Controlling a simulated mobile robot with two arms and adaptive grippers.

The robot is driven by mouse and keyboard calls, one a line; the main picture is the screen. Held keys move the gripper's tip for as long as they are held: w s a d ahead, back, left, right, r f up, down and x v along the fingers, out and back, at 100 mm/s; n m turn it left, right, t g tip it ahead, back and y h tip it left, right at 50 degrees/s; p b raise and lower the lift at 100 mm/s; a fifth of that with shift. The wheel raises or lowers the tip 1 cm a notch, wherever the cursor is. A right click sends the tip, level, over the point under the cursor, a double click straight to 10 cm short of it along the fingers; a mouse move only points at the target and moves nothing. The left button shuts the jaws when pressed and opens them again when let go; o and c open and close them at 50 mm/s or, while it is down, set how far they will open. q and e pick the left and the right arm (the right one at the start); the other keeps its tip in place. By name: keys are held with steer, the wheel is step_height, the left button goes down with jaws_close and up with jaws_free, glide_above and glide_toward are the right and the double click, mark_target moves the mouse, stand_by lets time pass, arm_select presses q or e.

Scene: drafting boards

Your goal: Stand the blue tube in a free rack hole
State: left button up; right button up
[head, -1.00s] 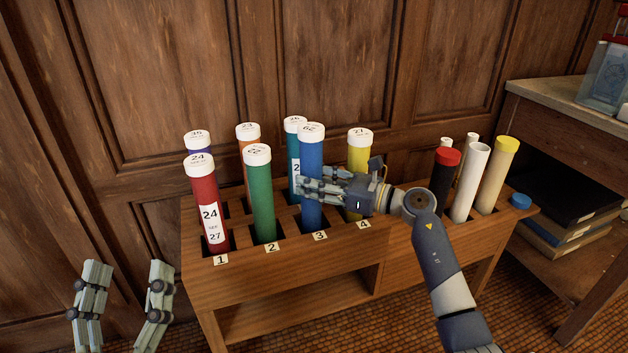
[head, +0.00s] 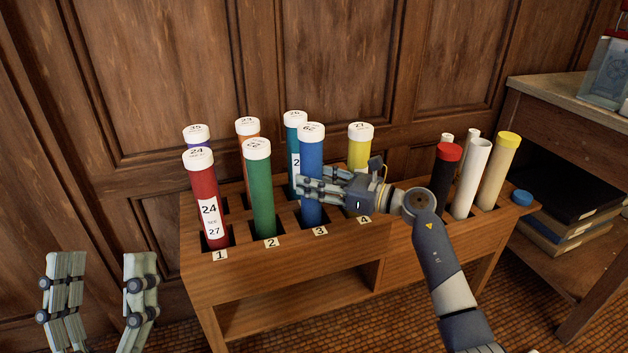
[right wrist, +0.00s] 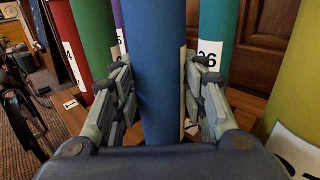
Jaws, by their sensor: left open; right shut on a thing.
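The blue tube (head: 311,165) has a white cap and stands upright at the front hole marked 3 of the wooden rack (head: 290,285). Its lower end meets the hole; how deep it sits I cannot tell. My right gripper (head: 310,188) comes from the right and is shut on its middle. In the right wrist view the blue tube (right wrist: 165,70) is between the two fingers. The front hole by label 4 (head: 365,219) is partly hidden by my right gripper. My left gripper (head: 102,262) is open and empty, left of the rack.
Close by stand the green tube (head: 262,195), red tube (head: 205,190), teal tube (head: 295,150) and yellow tube (head: 360,148). Several uncoloured and dark tubes stand at the rack's right end beside a blue cap (head: 521,198). A panelled wall is behind; a shelf desk (head: 560,100) is right.

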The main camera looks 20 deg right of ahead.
mark_target(314, 140)
steer(key=o, duration=1.3)
step_height(314, 140, up, 10)
steer(key=shift+r, duration=0.1)
